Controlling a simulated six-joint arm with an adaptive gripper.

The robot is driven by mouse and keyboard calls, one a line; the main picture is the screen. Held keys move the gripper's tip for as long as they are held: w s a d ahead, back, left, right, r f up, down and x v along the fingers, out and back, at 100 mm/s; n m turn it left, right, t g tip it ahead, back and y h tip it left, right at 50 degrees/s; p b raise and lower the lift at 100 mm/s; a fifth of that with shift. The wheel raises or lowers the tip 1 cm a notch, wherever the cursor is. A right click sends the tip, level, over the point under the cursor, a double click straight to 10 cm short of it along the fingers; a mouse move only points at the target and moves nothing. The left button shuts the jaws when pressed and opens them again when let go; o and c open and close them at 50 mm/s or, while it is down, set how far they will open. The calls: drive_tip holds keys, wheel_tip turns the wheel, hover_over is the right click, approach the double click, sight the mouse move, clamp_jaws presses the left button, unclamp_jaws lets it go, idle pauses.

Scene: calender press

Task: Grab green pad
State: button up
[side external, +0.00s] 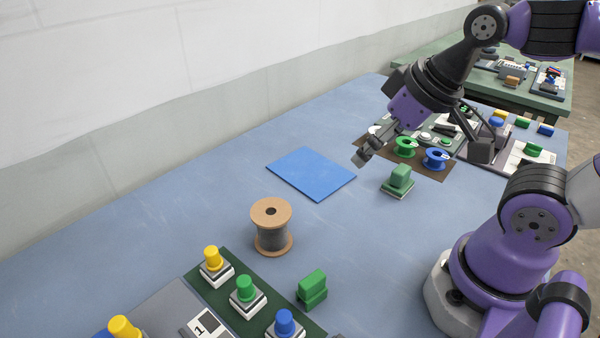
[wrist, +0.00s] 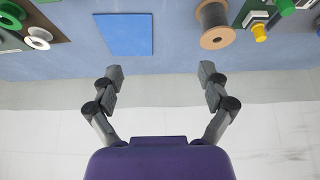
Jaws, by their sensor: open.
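A green block on a grey-edged base (side external: 399,178) sits on the blue table, right of the blue sheet. A second green block (side external: 312,287) lies at the front, by the dark green button board. I cannot tell which one is the green pad. My gripper (side external: 363,156) is above the table, between the blue sheet and the first green block in the picture. In the wrist view my gripper (wrist: 161,72) has its fingers spread wide, with nothing between them. Neither green block shows clearly there.
A blue sheet (side external: 311,173) lies flat mid-table; it also shows in the wrist view (wrist: 124,35). A wooden spool of dark wire (side external: 271,228) stands in front. A green spool (side external: 405,147) and a blue spool (side external: 437,158) sit behind the first block. The table's left side is clear.

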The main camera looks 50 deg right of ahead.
drive_tip(key=shift+d, duration=0.1)
drive_tip(key=g, duration=0.6)
approach(402, 168)
drive_tip(key=shift+s+f, duration=0.35)
drive_tip(key=shift+s, duration=0.2)
wheel_tip(402, 168, down, 4)
drive_tip(key=shift+r, duration=0.1)
drive_tip(key=f, duration=0.6)
drive_tip(key=shift+w+f, duration=0.1)
drive_tip(key=shift+w, duration=0.25)
drive_tip(key=c, duration=1.2)
